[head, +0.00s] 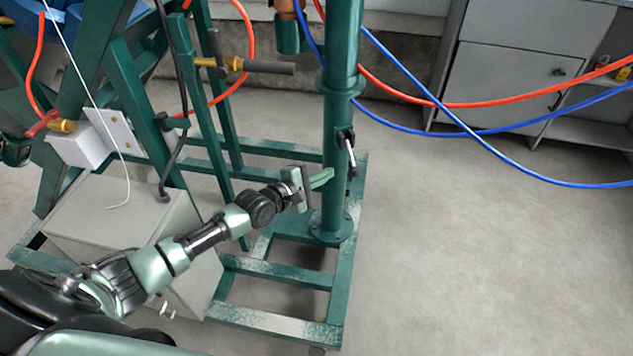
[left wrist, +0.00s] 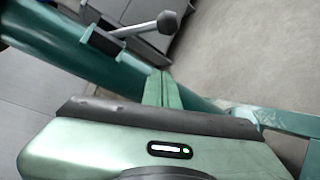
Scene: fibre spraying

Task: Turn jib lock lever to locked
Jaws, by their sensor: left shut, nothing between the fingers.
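The jib lock lever (head: 350,155) is a short metal rod on the right side of the green jib post (head: 335,200). It slants down from a dark clamp to a dark knob in the head view. In the left wrist view the lever (left wrist: 137,30) ends in a grey ball knob. My left gripper (head: 326,177) is shut and empty, with its green fingers close to the post, left of and slightly below the lever. In the left wrist view the shut fingers (left wrist: 163,90) are apart from the knob. My right gripper is in neither view.
The post stands on a green base frame (head: 275,322). A grey box (head: 130,215) and green struts stand to the left. Red (head: 480,104) and blue (head: 500,172) hoses hang across the right. A grey cabinet (head: 510,80) is behind. The floor at right is clear.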

